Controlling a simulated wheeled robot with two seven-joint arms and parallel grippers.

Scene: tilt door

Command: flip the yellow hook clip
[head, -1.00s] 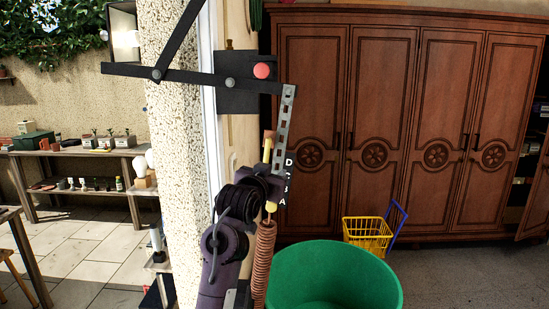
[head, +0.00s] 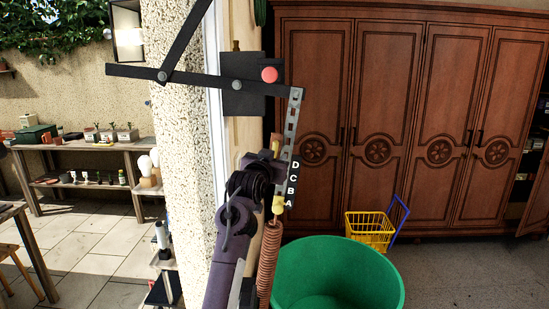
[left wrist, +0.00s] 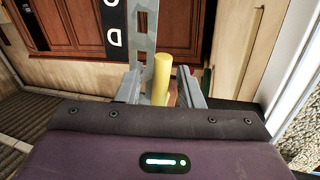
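The yellow hook clip shows in the left wrist view as an upright yellow rod (left wrist: 162,78) between my left gripper's fingers. In the head view a yellow piece (head: 278,204) shows just above a coiled spring (head: 269,255). My left gripper (head: 272,160) is in front of the perforated metal strip (head: 293,125), and my arm hides part of the clip. In the left wrist view the left gripper's fingers (left wrist: 161,90) stand on either side of the rod with a visible gap, so it looks open around it. My right gripper is not in view.
Black linkage bars (head: 200,80) and a plate with a red knob (head: 269,74) are above. A green tub (head: 335,270), yellow basket (head: 369,228) and wooden wardrobe (head: 400,120) stand to the right.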

